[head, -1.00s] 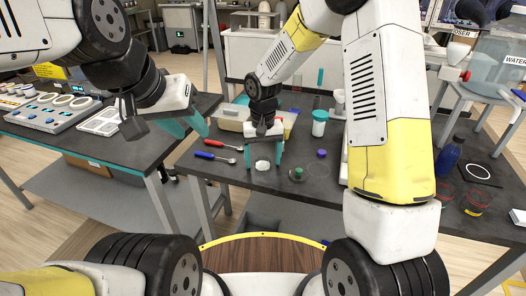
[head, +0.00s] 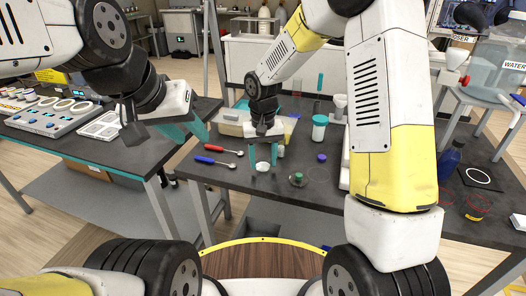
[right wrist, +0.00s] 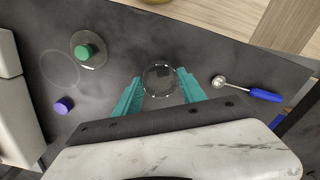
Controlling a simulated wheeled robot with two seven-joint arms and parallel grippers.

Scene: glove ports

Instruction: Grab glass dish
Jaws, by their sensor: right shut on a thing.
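The glass dish (head: 262,166) is small, round and clear, on the dark bench top in the head view. In the right wrist view the glass dish (right wrist: 159,79) sits between my teal fingertips. My right gripper (head: 264,160) is shut on it from both sides, and its fingers also show in the right wrist view (right wrist: 160,92). I cannot tell whether the dish is clear of the bench. My left gripper (head: 188,131) is open and empty, in front of the left bench's edge.
A blue-handled spoon (right wrist: 250,90) and a red-handled spoon (head: 222,149) lie left of the dish in the head view. A green-capped item on a clear disc (head: 297,178) and a purple cap (head: 321,158) lie right of it.

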